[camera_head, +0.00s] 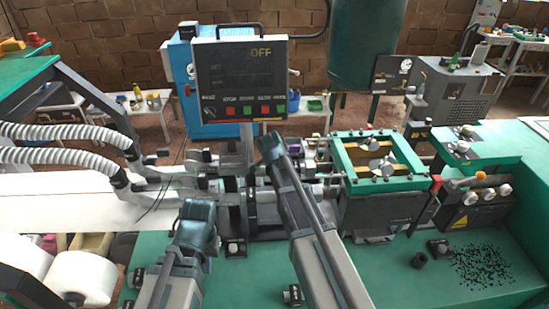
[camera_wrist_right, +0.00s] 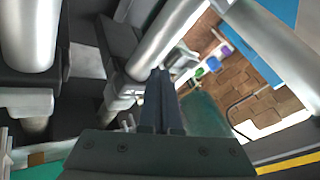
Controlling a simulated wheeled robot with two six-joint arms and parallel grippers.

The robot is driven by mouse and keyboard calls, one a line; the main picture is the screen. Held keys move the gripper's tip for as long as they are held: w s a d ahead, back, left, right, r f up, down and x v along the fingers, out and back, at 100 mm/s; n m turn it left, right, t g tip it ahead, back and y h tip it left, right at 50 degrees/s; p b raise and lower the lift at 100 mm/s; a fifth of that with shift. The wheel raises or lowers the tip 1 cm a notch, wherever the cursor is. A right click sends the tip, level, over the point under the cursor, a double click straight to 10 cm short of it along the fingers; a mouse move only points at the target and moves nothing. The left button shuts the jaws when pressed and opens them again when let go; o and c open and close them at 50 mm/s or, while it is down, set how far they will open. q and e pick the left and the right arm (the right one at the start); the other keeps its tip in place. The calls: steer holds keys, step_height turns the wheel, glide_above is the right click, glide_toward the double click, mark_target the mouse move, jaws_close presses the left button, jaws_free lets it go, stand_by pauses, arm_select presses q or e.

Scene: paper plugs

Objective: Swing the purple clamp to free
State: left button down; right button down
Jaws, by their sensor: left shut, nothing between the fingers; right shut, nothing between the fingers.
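A small purple part (camera_head: 294,148), possibly the clamp, shows in the head view among the machine's rollers, just right of my right gripper (camera_head: 269,147). Its shape and position are too small to read. My right gripper is shut and empty in front of the rollers below the control panel. In the right wrist view its fingers (camera_wrist_right: 161,102) lie together, pointing between metal cylinders, and I cannot make out the clamp there. My left gripper (camera_head: 199,209) is shut and empty above the green bench, left of the right arm.
A control panel (camera_head: 241,79) reading OFF stands behind the rollers. A green-framed unit (camera_head: 377,205) stands to the right. White paper web (camera_head: 60,205) and ribbed hoses (camera_head: 60,133) are at left. Black bits (camera_head: 482,268) lie on the green bench (camera_head: 400,290) at right.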

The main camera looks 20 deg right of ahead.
steer(key=w+a+p+v, duration=0.1)
steer(key=p+v, duration=0.7)
steer(key=v, duration=0.2)
steer(key=shift+a, duration=0.4)
steer(key=shift+w, duration=0.1)
steer(key=s+a+f+n+g+b, duration=0.1)
steer(key=s+a+f+n+g, duration=0.1)
steer(key=s+n, duration=0.4)
steer(key=s+a+f+n+g+y+b, duration=0.1)
steer(key=s+a+f+n, duration=0.3)
steer(key=s, duration=0.8)
steer(key=s+a+f+n+g+y+b, duration=0.1)
steer(key=s+a+f+n+g+b, duration=0.2)
steer(key=s+a+n, duration=0.4)
steer(key=shift+s+n+g, duration=0.3)
steer(key=shift+s+n, duration=0.5)
steer(key=shift+s, duration=0.4)
